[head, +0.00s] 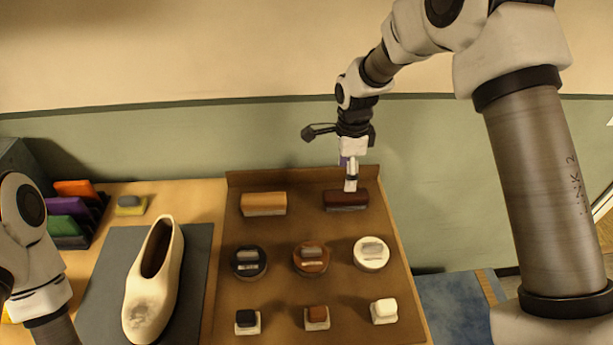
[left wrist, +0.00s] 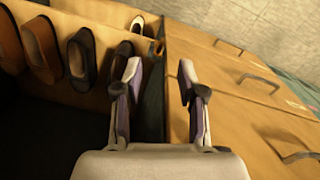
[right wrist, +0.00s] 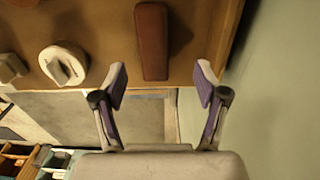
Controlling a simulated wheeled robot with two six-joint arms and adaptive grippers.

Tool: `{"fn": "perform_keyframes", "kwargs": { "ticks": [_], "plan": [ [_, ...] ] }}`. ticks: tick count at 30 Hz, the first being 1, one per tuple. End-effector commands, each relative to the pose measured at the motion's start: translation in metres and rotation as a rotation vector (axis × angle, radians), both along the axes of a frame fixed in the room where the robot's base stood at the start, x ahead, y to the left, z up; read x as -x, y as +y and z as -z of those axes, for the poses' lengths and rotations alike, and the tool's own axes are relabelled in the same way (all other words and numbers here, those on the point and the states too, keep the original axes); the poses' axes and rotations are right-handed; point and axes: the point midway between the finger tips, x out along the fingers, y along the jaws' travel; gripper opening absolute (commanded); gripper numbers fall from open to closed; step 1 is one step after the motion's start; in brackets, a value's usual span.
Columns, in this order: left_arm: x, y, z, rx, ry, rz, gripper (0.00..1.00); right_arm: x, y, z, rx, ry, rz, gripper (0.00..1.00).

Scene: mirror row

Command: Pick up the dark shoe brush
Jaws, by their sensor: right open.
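The dark shoe brush (head: 345,202) lies at the back right of the brown tray (head: 290,227), beside a lighter tan brush (head: 264,204). My right gripper (head: 351,185) is over the dark brush in the head view and hides part of it. In the right wrist view the dark brush (right wrist: 152,42) lies ahead of my open, empty right gripper (right wrist: 161,78), slightly left of the middle between the fingertips. No contact shows. My left gripper (left wrist: 159,76) is open and empty in the left wrist view, away from the tray; its fingers do not show in the head view.
Round tins (head: 310,259) and small daubers (head: 317,317) stand in rows nearer on the tray. A cream shoe (head: 153,283) is on a grey mat (head: 197,268) to the left. In the left wrist view, shoes (left wrist: 82,56) stand beside drawers (left wrist: 235,78).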

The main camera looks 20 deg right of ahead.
Motion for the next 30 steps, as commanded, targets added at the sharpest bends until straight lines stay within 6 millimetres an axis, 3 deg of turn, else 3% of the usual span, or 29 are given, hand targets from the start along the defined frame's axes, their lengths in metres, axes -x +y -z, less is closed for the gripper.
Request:
{"fn": "perform_keyframes", "kwargs": {
  "ticks": [8, 15, 22, 23, 28, 30],
  "plan": [
    [0.001, 0.0, -0.012, 0.0, 0.004, 0.002, 0.4, 0.001, 0.001, 0.031, 0.0, 0.004, -0.001, 0.73],
    [0.0, 0.0, -0.028, 0.0, 0.002, 0.001, 0.4, 0.002, 0.003, 0.072, 0.0, 0.002, -0.001, 0.73],
    [0.0, 0.0, -0.027, 0.0, 0.002, 0.001, 0.4, 0.002, 0.003, 0.078, 0.0, 0.0, -0.001, 0.73],
    [0.0, 0.0, -0.027, 0.0, 0.002, 0.001, 0.4, 0.002, 0.003, 0.078, 0.0, 0.0, -0.001, 0.69],
    [0.001, 0.0, -0.027, 0.0, 0.003, 0.001, 0.4, 0.002, 0.003, 0.078, 0.0, 0.001, -0.001, 0.09],
    [0.001, 0.0, -0.027, 0.0, 0.003, 0.001, 0.4, 0.002, 0.003, 0.078, 0.0, 0.001, -0.001, 0.05]
  ]
}}
